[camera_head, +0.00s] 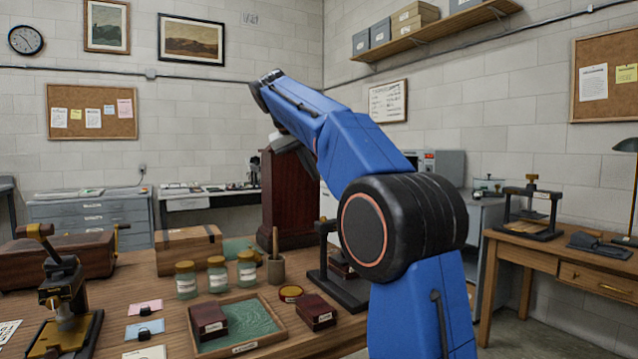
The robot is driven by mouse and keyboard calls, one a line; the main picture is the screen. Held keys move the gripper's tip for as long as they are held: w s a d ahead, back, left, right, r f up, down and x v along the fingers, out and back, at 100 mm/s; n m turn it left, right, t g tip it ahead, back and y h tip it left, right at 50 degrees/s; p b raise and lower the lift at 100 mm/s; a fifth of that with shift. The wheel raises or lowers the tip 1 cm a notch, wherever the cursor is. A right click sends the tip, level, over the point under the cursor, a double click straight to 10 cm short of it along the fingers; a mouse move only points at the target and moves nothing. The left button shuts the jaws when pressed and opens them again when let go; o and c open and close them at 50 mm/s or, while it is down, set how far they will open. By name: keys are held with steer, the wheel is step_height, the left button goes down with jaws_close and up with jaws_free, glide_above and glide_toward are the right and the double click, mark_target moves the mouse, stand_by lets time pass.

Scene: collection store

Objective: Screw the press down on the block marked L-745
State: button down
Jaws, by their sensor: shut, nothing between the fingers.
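A black screw press (325,262) stands on the main table, its right side hidden behind my blue arm. A dark red block (341,266) appears to sit in it. Another dark red labelled block (208,322) stands in the wooden tray with a green lining (285,331). A third labelled block (316,312) lies at the tray's right edge. A second press (530,212) stands on the right desk, with a brown part in it. No label can be read, so I cannot tell which block is L-745. My gripper does not show; my raised arm ends at the upper middle.
Several jars (217,274), a mortar with pestle (275,266) and a round tin (290,293) stand behind the tray. A brass lever device (66,308) is at the left. A wooden box (188,250) is behind. A dark flat object (600,245) lies on the right desk (590,268).

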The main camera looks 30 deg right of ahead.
steer(key=s+d+r+n+t+y, duration=0.1)
steer(key=s+d+r+t+y, duration=0.1)
steer(key=s+d+y, duration=0.5)
steer(key=s+d+r+t+y, duration=0.2)
steer(key=s+d+y, duration=0.1)
steer(key=s+d, duration=0.6)
steer(key=a+r+x, duration=0.1)
steer(key=a+x, duration=0.1)
steer(key=x, duration=1)
steer(key=shift+w, duration=0.3)
steer(key=shift+a+r, duration=0.1)
steer(key=shift+a, duration=0.05)
steer(key=shift+w+a, duration=0.1)
steer(key=shift+a, duration=0.55)
